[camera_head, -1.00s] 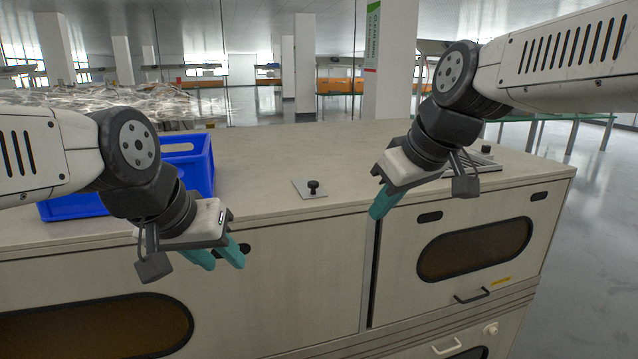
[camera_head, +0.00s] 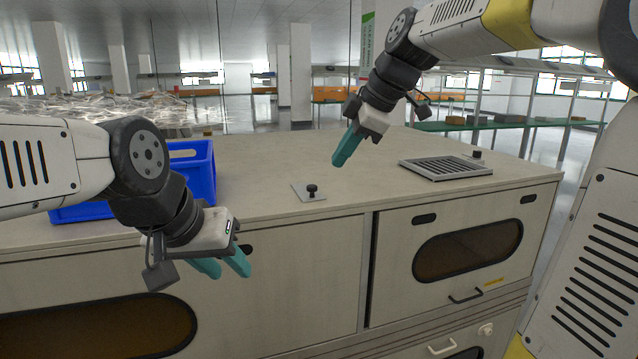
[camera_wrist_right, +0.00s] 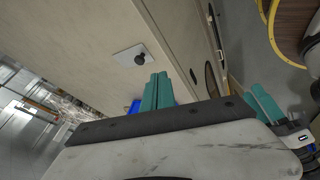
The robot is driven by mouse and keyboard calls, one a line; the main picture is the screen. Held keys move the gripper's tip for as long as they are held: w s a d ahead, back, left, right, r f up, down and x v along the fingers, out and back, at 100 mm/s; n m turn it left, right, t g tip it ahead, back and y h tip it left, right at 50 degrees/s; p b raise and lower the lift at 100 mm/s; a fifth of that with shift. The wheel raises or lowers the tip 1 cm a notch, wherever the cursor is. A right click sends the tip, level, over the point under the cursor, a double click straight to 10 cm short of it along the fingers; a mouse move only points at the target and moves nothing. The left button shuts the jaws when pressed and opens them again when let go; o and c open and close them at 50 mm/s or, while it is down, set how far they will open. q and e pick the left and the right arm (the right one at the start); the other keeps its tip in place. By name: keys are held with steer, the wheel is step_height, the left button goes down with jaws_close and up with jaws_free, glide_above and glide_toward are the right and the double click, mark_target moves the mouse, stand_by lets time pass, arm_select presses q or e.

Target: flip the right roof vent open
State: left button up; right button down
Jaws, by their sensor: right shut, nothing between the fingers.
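The right roof vent (camera_head: 446,167), a dark slotted grille in a pale frame, lies flat on the cabinet top at the right. A small black knob (camera_head: 477,155) stands at its far right corner. My right gripper (camera_head: 338,164) is above the cabinet top, left of the vent and apart from it. Its teal fingers are together and empty, as the right wrist view shows (camera_wrist_right: 157,92). My left gripper (camera_head: 230,274) hangs in front of the cabinet's front face, its two teal fingers apart and empty.
A metal plate (camera_head: 301,190) with a black knob (camera_head: 311,190) sits near the top's front edge. A blue crate (camera_head: 200,170) stands at the left, partly behind my left arm. The cabinet top (camera_head: 262,165) between crate and vent is mostly clear.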

glide_toward(308, 199)
step_height(308, 199, down, 2)
steer(key=s, duration=0.3)
steer(key=w, duration=0.1)
steer(key=w+a+f, duration=0.1)
steer(key=w, duration=0.1)
steer(key=shift+w+a+f, duration=0.15)
steer(key=shift+w+a, duration=0.1)
steer(key=shift+w, duration=0.6)
steer(key=w, duration=0.2)
steer(key=w+a, duration=0.1)
steer(key=w, duration=0.1)
steer(key=w+a, duration=0.1)
steer(key=w, duration=0.2)
steer(key=shift+a, duration=0.2)
steer(key=shift+w, duration=0.1)
